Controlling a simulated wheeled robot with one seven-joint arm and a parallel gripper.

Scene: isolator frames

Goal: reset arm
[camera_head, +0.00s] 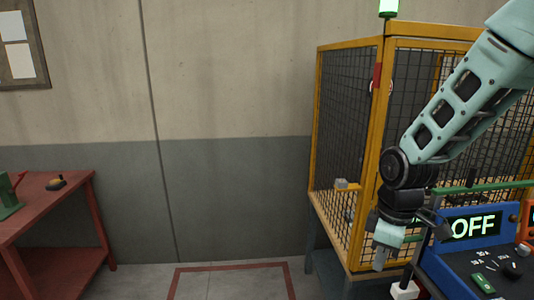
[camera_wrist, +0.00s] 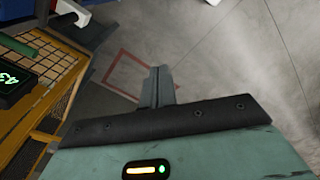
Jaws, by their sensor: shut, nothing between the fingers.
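My gripper (camera_head: 379,262) hangs at the right of the head view, pointing down, at the end of my pale green arm. It is in front of the yellow mesh cage and just left of the blue panel. In the wrist view my gripper (camera_wrist: 157,84) shows its fingers together above the floor, with nothing between them. The fingertips appear clear of any surface.
A yellow-framed mesh cage (camera_head: 372,150) stands behind my arm. A blue control panel (camera_head: 434,268) with an OFF display is close at the right. A red table (camera_head: 45,205) stands at the far left. The floor with a red outline (camera_head: 230,266) between them is clear.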

